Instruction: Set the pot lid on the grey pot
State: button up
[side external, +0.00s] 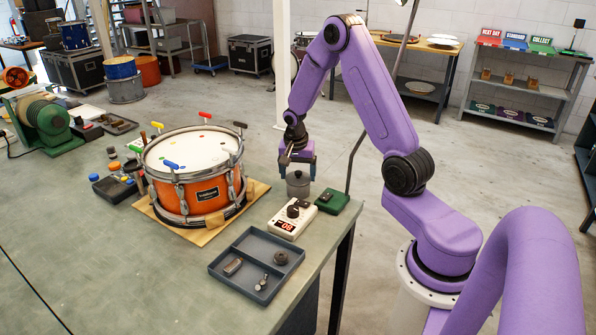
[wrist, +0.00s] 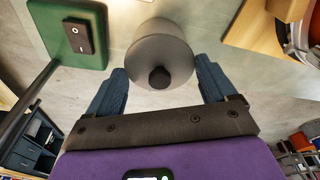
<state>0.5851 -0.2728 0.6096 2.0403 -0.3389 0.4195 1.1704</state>
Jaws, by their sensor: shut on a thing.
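The pot lid (wrist: 148,62), a grey disc with a black knob, is between the two fingers of my gripper (wrist: 161,72) in the wrist view. The fingers are shut on it at opposite sides. In the side view, the grey pot (side external: 298,188) stands near the bench's right edge, directly under my gripper (side external: 300,168), which points down. The lid appears at the pot's top, with a small knob showing between the fingers. The lid hides the pot's opening, and I cannot tell whether it is fully seated.
A green box with a black switch (side external: 332,201) and a white device with a red display (side external: 292,219) stand close by. A grey tray (side external: 232,281) holds small metal parts. An orange drum (side external: 205,195) on a board stands to the left. The front left bench is clear.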

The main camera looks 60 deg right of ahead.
aim_at(296, 182)
jog(key=shift+f, duration=0.2)
jog(key=o, duration=0.7)
jog(key=shift+s+a+r, duration=0.1)
jog(key=shift+a+r, duration=0.2)
jog(key=shift+r, duration=1.5)
jog(key=shift+s+a+r, duration=0.1)
jog(key=shift+a+r, duration=0.15)
jog(key=shift+r, duration=1.6)
jog(key=shift+s+a+r, duration=0.1)
jog(key=shift+a+r, duration=0.2)
jog(key=shift+r, duration=1.5)
